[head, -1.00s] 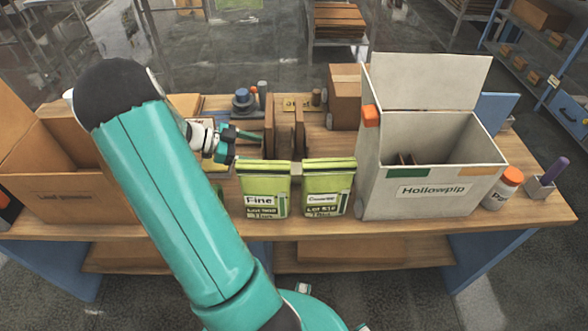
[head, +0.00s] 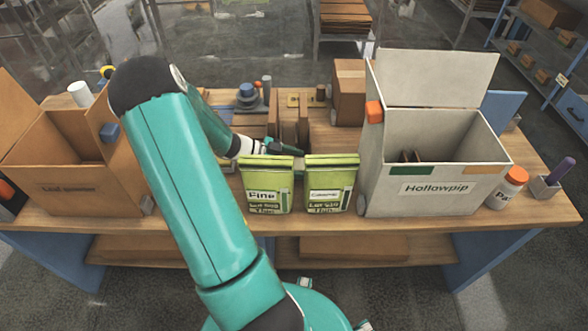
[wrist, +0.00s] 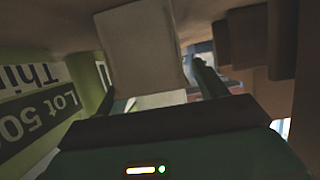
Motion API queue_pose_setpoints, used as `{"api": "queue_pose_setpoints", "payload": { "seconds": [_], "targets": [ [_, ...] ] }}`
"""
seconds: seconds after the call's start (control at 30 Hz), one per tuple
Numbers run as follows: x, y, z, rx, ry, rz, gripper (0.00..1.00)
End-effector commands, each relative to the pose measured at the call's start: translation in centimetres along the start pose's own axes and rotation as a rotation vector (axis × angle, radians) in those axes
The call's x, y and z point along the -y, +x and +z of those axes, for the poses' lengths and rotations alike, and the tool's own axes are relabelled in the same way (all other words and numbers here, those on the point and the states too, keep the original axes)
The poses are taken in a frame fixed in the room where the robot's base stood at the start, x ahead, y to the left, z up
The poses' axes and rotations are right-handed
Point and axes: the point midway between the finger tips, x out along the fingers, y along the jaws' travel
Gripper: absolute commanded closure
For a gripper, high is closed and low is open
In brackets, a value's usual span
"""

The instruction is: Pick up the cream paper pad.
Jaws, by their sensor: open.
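A cream block that looks like the paper pad (wrist: 145,45) fills the upper middle of the wrist view. My gripper (wrist: 158,92) is open, with one finger on each side of the pad's lower end; I cannot tell whether either touches it. In the head view my gripper (head: 283,149) is just behind the tops of two green pouches, near the gap between them. The pad cannot be made out clearly in the head view.
The "Fine" pouch (head: 266,187) and the second green pouch (head: 331,186) stand close in front. Brown upright dividers (head: 287,122) are behind. A white "Hollowpip" box (head: 432,187) stands right, and an open cardboard box (head: 70,187) left.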

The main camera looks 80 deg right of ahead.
Motion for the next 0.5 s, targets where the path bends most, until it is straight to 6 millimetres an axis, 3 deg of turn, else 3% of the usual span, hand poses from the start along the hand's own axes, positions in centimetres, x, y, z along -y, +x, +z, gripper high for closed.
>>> {"api": "queue_pose_setpoints", "payload": {
  "seconds": [0.3,0.5],
  "targets": [
    [0.12,0.79,-0.01,0.002,-0.001,-0.001,0.31],
    [0.11,0.76,-0.01,0.002,-0.001,-0.001,0.70]
  ]
}}
